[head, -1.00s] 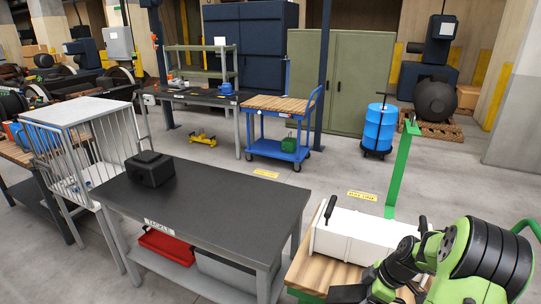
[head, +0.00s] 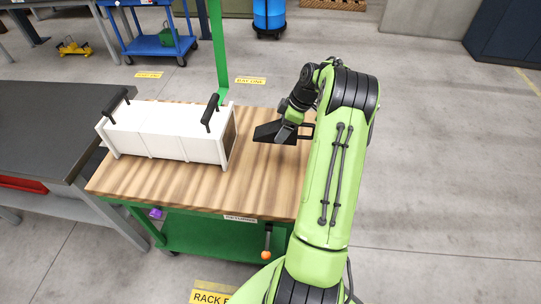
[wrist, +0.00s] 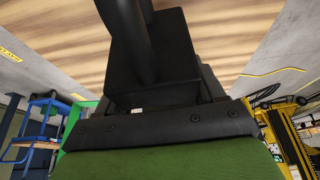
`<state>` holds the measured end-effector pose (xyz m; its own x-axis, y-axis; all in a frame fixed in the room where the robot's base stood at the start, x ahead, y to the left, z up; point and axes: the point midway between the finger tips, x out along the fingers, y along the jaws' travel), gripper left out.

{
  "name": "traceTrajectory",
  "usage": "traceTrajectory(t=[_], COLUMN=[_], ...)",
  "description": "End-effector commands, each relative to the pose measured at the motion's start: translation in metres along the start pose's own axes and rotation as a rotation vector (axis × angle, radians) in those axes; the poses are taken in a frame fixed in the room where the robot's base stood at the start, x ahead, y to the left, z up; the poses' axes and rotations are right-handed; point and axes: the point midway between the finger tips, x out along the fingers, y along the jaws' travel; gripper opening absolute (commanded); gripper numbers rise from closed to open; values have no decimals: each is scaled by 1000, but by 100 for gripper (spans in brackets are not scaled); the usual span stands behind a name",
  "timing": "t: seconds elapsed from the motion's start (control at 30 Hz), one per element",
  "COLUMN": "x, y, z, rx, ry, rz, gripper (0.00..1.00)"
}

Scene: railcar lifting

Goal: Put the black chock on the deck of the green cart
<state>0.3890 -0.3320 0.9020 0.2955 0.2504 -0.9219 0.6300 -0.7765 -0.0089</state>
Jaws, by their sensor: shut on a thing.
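The green cart has a wooden deck (head: 190,183), a green frame and a tall green post (head: 217,50) at its back. My gripper (head: 284,131) is over the right part of the deck and is shut on the black chock (head: 268,131). The chock looks dark and wedge-like. Whether it touches the deck or hangs just above it, I cannot tell. In the wrist view the chock (wrist: 150,75) fills the middle, with wood grain behind it. The fingertips are partly hidden by the chock and my wrist.
A white case (head: 165,135) with two black handles takes up the left of the deck. A dark-topped workbench (head: 45,125) stands close on the left. The deck's front right is bare. An orange-tipped lever (head: 266,254) hangs at the cart's front. A blue cart (head: 160,45) stands behind.

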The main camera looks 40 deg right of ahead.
Motion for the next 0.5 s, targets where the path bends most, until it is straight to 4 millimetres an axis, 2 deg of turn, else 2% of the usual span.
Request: traceTrajectory(t=[0.13,0.5], x=[14,77], y=[4,4], z=[6,32], rx=[7,6], ry=[1,1], rz=[2,3], gripper=[5,5])
